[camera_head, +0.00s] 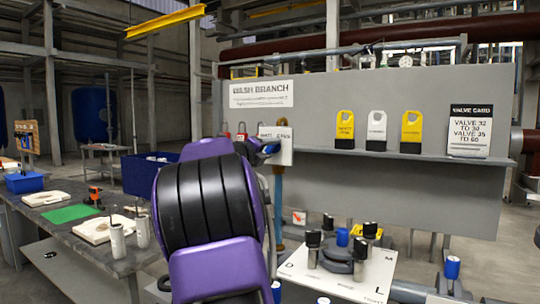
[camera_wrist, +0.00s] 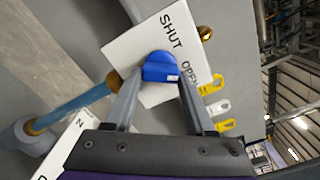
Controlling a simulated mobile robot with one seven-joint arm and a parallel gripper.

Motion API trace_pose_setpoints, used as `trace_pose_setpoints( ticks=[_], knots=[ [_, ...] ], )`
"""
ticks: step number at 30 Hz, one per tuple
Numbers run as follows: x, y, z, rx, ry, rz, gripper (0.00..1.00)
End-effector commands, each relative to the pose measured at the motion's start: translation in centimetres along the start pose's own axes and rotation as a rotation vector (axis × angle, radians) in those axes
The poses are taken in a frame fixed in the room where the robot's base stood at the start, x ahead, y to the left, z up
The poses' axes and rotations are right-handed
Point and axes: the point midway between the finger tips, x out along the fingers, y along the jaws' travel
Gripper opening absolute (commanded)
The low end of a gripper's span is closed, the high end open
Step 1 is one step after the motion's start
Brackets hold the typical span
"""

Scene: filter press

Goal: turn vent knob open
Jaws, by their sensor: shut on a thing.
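The vent knob (camera_wrist: 160,67) is blue and sits on a white plate (camera_wrist: 128,45) marked SHUT and OPEN. In the wrist view my gripper (camera_wrist: 161,79) has one finger on each side of the knob and is shut on it. A small white mark shows on the knob's edge nearest the word OPEN; I cannot tell its exact setting. In the head view the plate (camera_head: 286,156) stands on the grey panel, and my purple and black arm hides part of it. A bit of the blue knob (camera_head: 271,148) shows beside my wrist.
A blue and brass pipe (camera_wrist: 75,108) runs close beside the plate. Yellow and white tags (camera_head: 376,130) and a valve card (camera_head: 469,131) stand on the panel's ledge. A white board with black knobs (camera_head: 325,275) lies below right. A cluttered bench (camera_head: 75,235) is at left.

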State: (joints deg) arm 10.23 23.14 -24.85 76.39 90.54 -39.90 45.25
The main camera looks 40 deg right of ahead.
Motion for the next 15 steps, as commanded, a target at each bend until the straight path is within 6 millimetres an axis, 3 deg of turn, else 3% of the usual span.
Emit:
trace_pose_setpoints(
  ticks=[15],
  knots=[
    [-0.01,0.07,0.08,0.207,-0.002,0.000,0.00]
  ],
)
